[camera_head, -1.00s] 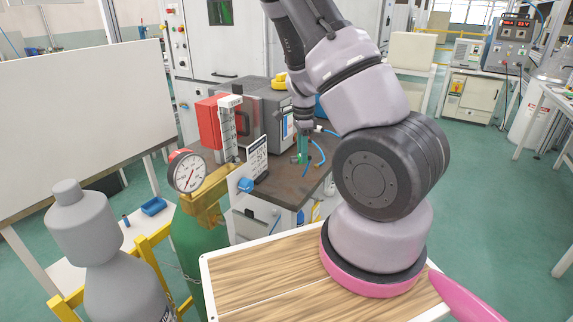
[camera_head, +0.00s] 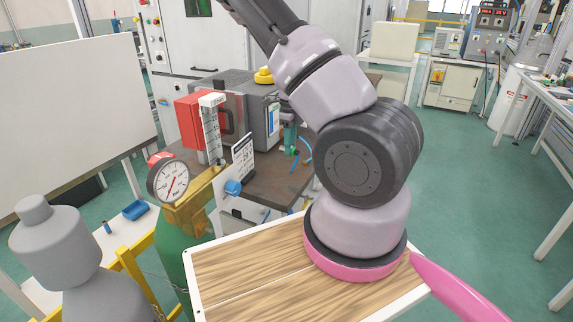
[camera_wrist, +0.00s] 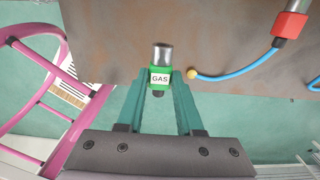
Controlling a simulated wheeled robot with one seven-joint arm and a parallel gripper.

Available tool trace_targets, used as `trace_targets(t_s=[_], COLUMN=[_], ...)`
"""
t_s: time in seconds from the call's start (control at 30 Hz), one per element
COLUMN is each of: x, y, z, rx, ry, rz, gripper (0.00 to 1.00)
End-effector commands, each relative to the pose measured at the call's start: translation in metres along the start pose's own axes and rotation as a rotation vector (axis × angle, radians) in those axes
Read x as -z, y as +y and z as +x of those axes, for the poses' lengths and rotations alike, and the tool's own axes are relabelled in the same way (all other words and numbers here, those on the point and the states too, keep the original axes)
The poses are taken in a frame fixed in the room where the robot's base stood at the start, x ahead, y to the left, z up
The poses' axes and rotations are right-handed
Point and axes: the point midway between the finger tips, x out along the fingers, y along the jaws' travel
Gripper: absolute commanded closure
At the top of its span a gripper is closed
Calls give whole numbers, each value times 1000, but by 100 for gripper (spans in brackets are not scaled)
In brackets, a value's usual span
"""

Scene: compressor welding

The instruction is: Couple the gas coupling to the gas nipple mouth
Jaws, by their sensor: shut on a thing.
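My gripper (camera_wrist: 158,92) has teal fingers shut on the green gas coupling (camera_wrist: 160,79). The coupling carries a white "GAS" label, and its bare metal end points to the top of the wrist view. Brown tabletop lies behind it in that view. In the head view my gripper (camera_head: 289,138) is small and partly covered by my arm, in front of the grey machine (camera_head: 250,100) on the brown bench. A green bit of the coupling (camera_head: 291,151) shows below the fingers. I cannot make out the gas nipple mouth in either view.
A blue hose (camera_wrist: 235,73) with a brass-coloured end (camera_wrist: 192,74) lies right of the coupling, running to a red fitting (camera_wrist: 289,26). A gauge (camera_head: 168,181) on a green cylinder, a flowmeter (camera_head: 211,128) and a label plate (camera_head: 243,156) stand left of the bench.

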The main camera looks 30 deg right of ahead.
Motion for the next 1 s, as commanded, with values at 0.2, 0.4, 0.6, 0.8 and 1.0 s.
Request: trace_targets(t_s=[0.2,0.4,0.6,0.8,1.0], x=[0,1,0,0,0], y=[0,0,0,0,0], z=[24,55,64,64,67], rx=[-1,-1,0,0,0], ry=[1,1,-1,-1,-1], rz=[-1,0,-2,-2,-2], gripper=[100,100,100,100,35])
